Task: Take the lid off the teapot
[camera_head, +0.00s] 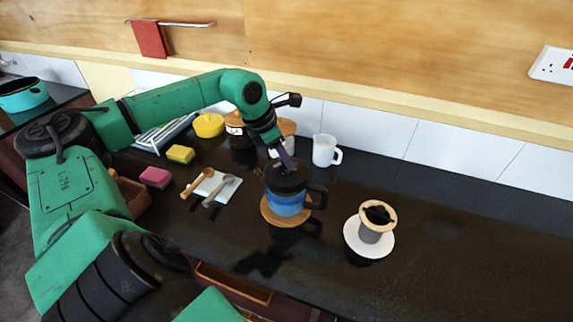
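The teapot (289,205) is blue with a dark top and a black handle on its right side. It stands upright on a round wooden coaster (273,217) on the dark counter. Its dark lid (287,180) sits on top. My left gripper (286,166) points down from above, with its fingertips at the top of the lid. The fingers and the lid's knob overlap in this view, so I cannot tell whether they grip it. My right gripper is not in view.
A white mug (325,150) stands just behind. A white saucer (351,238) with a wood-rimmed dripper (378,214) is to the right. Spoons on a white plate (228,192), sponges (181,154) and jars lie left. The counter's right side is clear.

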